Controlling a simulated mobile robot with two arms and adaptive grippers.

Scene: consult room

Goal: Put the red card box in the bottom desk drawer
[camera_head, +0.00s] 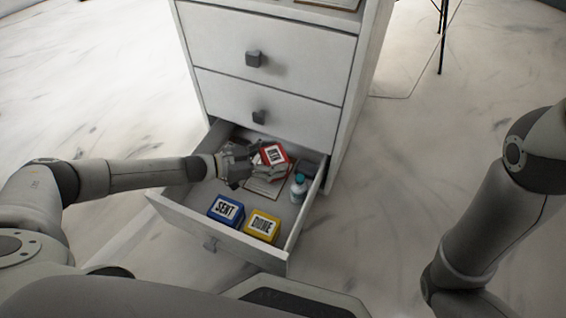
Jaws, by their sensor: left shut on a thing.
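The red card box (274,154) has a white label and is in the back part of the open bottom drawer (178,211) of the white desk unit. My left gripper (258,163) reaches in from the left and is shut on the red box, inside the drawer outline. I cannot tell whether the box touches the drawer floor. My right arm shows at the right edge, but its gripper is out of view.
In the drawer, a blue box (226,210) marked SENT and a yellow box (262,226) marked DONE stand near the front. A small bottle with a teal cap (298,188) stands by the right wall. Two upper drawers are shut. Marble floor lies around.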

